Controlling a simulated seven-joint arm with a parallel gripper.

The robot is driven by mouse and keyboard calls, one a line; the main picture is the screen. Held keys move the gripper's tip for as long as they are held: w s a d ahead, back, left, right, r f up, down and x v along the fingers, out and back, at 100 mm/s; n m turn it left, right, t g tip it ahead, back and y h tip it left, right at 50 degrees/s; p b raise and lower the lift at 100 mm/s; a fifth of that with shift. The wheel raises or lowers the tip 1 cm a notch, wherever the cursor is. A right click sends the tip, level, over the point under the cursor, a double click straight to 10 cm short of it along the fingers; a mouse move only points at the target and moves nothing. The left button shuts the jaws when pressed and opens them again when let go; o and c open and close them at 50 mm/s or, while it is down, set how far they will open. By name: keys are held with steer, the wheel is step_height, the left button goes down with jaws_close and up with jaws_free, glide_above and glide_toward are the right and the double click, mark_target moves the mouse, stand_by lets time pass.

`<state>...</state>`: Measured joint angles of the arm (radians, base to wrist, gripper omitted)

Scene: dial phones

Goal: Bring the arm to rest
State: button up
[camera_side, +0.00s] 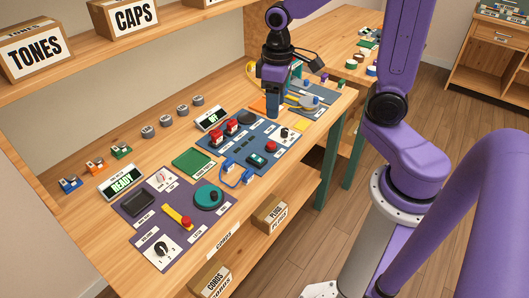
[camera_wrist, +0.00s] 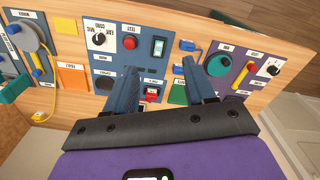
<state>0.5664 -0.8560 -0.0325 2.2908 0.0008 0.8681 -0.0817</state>
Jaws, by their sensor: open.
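My gripper (camera_side: 272,108) is at the end of my purple arm in the side view, above the far part of the blue panel (camera_side: 232,156) on the wooden bench. In the wrist view my gripper (camera_wrist: 165,85) shows two dark blue fingers spread apart with nothing between them. The blue panel (camera_wrist: 108,60) lies beyond the fingers, with a red button (camera_wrist: 130,43) and a green-lit rocker switch (camera_wrist: 159,46). It cannot be told from the side view whether the fingertips touch anything.
A purple panel (camera_side: 150,215) with a teal dial (camera_side: 207,196) and a yellow-red lever (camera_side: 178,217) lies nearer. A READY display (camera_side: 121,181) stands behind it. Bare wood (camera_side: 90,240) runs along the bench's near left.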

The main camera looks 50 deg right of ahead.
steer(key=s+a+n, duration=0.2)
steer(key=s+n, duration=0.2)
steer(key=s, duration=0.5)
steer(key=s+a+n, duration=0.3)
steer(key=s+n, duration=0.1)
steer(key=s, duration=0.5)
steer(key=shift+s+a+r, duration=0.2)
steer(key=shift+a+r, duration=0.05)
steer(key=shift+r, duration=0.15)
